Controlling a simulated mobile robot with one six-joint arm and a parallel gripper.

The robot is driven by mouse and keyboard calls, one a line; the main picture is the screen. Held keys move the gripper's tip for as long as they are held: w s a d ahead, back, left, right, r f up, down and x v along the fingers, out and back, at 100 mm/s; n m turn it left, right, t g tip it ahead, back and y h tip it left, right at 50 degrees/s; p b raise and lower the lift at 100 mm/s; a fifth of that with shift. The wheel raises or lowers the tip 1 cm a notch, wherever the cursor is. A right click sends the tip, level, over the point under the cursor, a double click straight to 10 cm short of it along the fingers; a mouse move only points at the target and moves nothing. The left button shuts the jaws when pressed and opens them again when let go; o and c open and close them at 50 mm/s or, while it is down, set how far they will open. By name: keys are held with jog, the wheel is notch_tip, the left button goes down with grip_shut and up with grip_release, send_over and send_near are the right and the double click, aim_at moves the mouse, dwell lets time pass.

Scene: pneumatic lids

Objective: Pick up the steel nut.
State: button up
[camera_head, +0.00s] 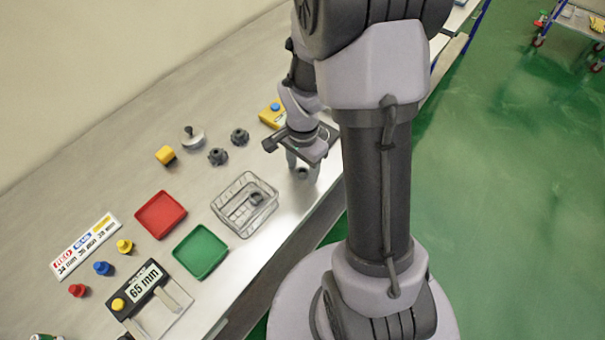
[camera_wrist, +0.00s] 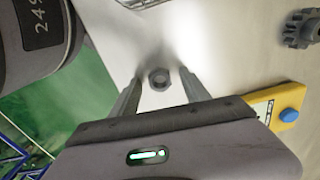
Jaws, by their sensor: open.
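The steel nut (camera_wrist: 159,79) is a small grey hexagonal ring lying flat on the bench, seen in the wrist view just beyond and between my fingertips. My gripper (camera_wrist: 163,84) is open, with one finger on each side of the nut and a gap on both sides. In the head view my gripper (camera_head: 303,170) points down near the bench's front edge. The nut (camera_head: 302,173) shows there as a small dark spot between the fingers, partly hidden by them.
A clear wire basket (camera_head: 219,205) holding a grey part stands left of my gripper. A yellow box with a blue button (camera_head: 272,115) stands just behind it.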

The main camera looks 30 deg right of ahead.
grip_shut()
jog(key=shift+r, duration=0.15)
